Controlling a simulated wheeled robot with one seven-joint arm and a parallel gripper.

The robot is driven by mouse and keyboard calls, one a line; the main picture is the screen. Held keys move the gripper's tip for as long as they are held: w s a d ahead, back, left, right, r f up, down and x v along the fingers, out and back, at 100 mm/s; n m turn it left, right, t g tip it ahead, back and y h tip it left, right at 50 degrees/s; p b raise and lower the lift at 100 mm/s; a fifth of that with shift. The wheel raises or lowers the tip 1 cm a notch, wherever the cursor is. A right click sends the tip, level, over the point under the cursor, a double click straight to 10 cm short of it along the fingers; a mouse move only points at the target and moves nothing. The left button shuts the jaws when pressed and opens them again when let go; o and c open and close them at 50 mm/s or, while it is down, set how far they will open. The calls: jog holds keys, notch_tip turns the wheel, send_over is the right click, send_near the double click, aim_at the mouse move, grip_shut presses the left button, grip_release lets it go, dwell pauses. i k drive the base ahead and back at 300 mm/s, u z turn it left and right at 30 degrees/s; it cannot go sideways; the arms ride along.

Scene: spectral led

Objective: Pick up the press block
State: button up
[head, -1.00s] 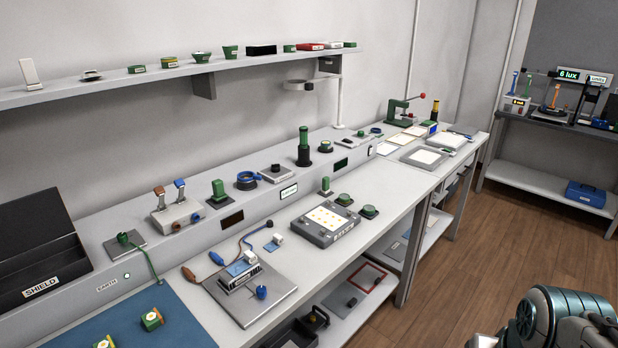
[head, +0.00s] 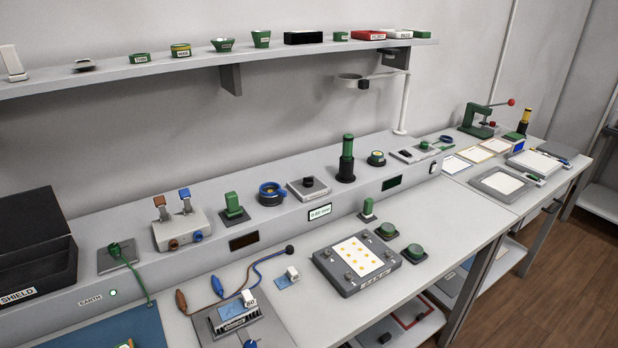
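I cannot tell for sure which thing is the press block. One small green upright block (head: 368,210) stands on a dark base behind the grey board (head: 345,284) with a white sheet of yellow dots. A similar, larger green block (head: 232,203) stands on a dark plate on the raised ledge, right of the two-lever switch box (head: 180,229). A green lever press (head: 479,121) with a red knob stands at the far right end of the bench. My gripper is not in view.
A grey plate with a blue-topped device and cables (head: 236,314) lies at front left. A wall shelf (head: 200,69) overhangs the ledge. Bare bench shows in front of the board, and open floor (head: 540,290) at right.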

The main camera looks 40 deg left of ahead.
aim_at(233, 211)
jog(key=i, duration=0.45)
jog(key=u, duration=2.7)
jog(key=i, duration=0.5)
jog(key=u, duration=0.05)
